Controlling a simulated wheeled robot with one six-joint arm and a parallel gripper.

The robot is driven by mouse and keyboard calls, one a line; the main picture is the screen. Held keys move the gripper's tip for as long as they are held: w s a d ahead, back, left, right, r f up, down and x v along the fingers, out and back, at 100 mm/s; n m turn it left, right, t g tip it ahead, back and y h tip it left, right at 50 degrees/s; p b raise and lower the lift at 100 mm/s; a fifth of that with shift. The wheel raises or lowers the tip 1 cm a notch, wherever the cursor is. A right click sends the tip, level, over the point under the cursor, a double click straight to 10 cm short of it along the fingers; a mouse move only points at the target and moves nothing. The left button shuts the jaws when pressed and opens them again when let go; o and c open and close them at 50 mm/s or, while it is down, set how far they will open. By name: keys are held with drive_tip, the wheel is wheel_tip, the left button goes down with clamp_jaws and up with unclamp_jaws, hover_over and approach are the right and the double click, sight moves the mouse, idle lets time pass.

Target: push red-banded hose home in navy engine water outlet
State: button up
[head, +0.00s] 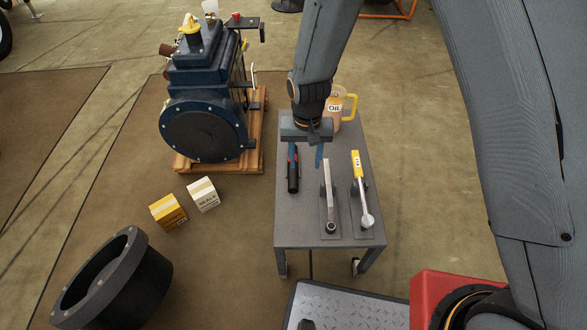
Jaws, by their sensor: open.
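The navy engine (205,75) stands on a wooden pallet at the upper left of the head view. A rust-brown stub (168,49) juts from its left side, and a small red part shows at its top right; I cannot tell which is the water outlet. A black tube-like piece with red near its far end (293,178), apparently the red-banded hose, lies on the grey cart (300,222). My gripper (305,158) is open above the cart, pointing down, with its left finger over or beside the hose's far end. I see no grip on it.
Two tools, one grey-handled (329,195) and one yellow-handled (358,170), rest on the cart right of the hose. An oil jug (335,108) stands at its back. Two small boxes (168,212) and a black ring (110,285) are on the floor at left.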

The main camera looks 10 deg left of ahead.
hover_over(293, 185)
wheel_tip(293, 185, down, 5)
drive_tip(key=shift+a+f, duration=0.1)
wheel_tip(293, 185, down, 7)
drive_tip(key=shift+f+b, duration=0.15)
drive_tip(key=shift+b, duration=0.15)
clamp_jaws()
